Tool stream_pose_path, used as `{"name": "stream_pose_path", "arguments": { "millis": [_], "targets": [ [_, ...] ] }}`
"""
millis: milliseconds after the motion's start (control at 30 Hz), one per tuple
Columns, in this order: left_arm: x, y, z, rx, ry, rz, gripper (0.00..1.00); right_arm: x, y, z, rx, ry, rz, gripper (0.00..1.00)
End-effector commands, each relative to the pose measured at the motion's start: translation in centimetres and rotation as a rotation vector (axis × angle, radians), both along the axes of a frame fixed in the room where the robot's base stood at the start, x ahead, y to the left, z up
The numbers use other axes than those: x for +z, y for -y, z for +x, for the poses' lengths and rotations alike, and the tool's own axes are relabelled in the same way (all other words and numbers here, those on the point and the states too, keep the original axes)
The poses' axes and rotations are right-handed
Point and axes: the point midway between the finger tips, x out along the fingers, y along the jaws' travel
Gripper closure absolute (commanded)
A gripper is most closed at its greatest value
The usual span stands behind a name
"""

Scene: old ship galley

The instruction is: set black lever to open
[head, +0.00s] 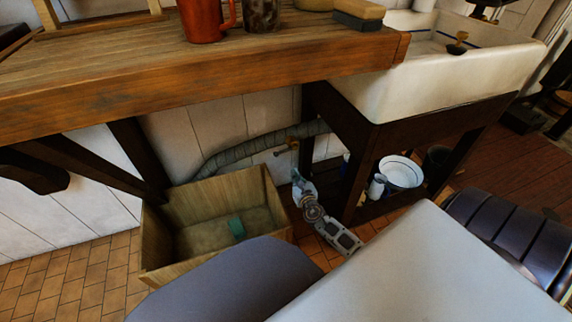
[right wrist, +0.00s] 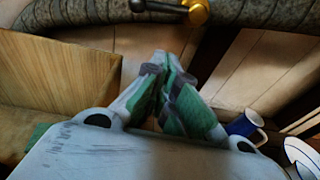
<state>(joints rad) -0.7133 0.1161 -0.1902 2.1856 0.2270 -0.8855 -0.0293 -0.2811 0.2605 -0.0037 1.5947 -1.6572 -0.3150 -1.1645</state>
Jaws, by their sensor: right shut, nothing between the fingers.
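The brass valve (head: 293,138) sits on the grey wrapped pipe under the counter, left of the sink. In the right wrist view its brass body (right wrist: 198,12) is at the top edge. My right gripper (head: 296,176) is just below the valve, fingers pointing up. In the right wrist view the right gripper (right wrist: 164,62) is shut and empty, apart from the lever. My left gripper is out of view.
A wooden crate (head: 157,245) stands on the tiled floor left of my right arm, with a teal piece (head: 236,228) inside. The counter edge (head: 190,75) overhangs the pipe (head: 240,152). A dark sink post (head: 358,170) stands right of my gripper, near a blue mug (right wrist: 246,126).

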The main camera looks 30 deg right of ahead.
Motion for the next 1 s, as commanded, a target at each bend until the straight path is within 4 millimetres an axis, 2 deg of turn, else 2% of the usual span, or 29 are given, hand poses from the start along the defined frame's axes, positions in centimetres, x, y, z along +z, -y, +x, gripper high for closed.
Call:
{"name": "stream_pose_path", "arguments": {
  "millis": [100,233,667,1000],
  "targets": [
    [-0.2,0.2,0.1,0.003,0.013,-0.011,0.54,-0.9,-0.3,-0.1,0.036,-0.026,-0.101,1.00],
    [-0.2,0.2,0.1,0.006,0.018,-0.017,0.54,-1.2,-0.4,-0.2,0.053,-0.038,-0.148,1.00],
    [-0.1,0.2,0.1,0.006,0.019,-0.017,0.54,-1.1,-0.4,-0.1,0.053,-0.037,-0.150,1.00],
    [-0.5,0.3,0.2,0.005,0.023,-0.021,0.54,-1.4,0.0,1.5,0.051,-0.036,-0.149,1.00]
  ]
}}
